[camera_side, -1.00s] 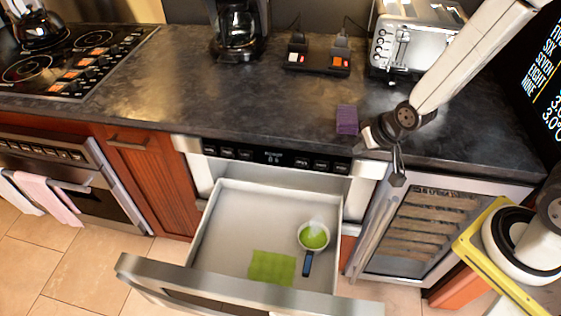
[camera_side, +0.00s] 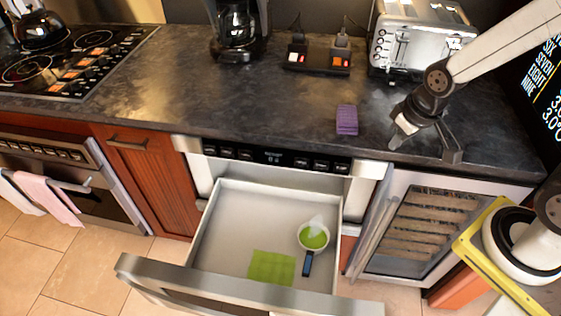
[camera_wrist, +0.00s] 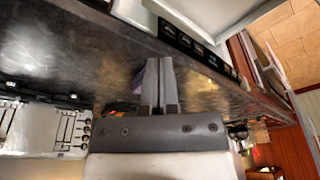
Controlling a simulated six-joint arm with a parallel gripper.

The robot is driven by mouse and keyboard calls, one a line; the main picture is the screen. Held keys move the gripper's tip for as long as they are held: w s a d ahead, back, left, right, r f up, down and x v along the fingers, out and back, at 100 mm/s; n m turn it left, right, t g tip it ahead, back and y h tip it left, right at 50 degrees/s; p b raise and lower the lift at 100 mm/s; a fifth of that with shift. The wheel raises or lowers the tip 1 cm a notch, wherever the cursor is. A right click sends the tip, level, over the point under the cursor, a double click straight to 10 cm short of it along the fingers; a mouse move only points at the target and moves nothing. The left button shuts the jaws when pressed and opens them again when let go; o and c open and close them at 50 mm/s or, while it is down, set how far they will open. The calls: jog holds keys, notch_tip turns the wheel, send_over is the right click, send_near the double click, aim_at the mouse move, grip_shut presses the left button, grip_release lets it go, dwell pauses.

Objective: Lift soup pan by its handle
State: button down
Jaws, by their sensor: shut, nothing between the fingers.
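The soup pan (camera_side: 313,238) is a small round pan with green contents and a dark blue handle (camera_side: 307,264). It sits upright in the right part of the open drawer (camera_side: 225,225), its handle toward the drawer front. A pale wisp hangs over the pan. My gripper (camera_side: 396,142) is above the right part of the counter, up and to the right of the pan and well apart from it. In the wrist view, its two grey fingers (camera_wrist: 158,84) are together with nothing between them. The pan is not in the wrist view.
A purple block (camera_side: 347,120) lies on the counter left of my gripper, partly behind the fingers in the wrist view. A green cloth (camera_side: 271,267) lies in the drawer beside the pan. A toaster (camera_side: 413,40) stands at the back. A glass-fronted cooler (camera_side: 432,228) is right of the drawer.

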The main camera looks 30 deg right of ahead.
jog(key=shift+c, duration=1.8)
grip_release()
jog(key=shift+w+f, duration=0.1)
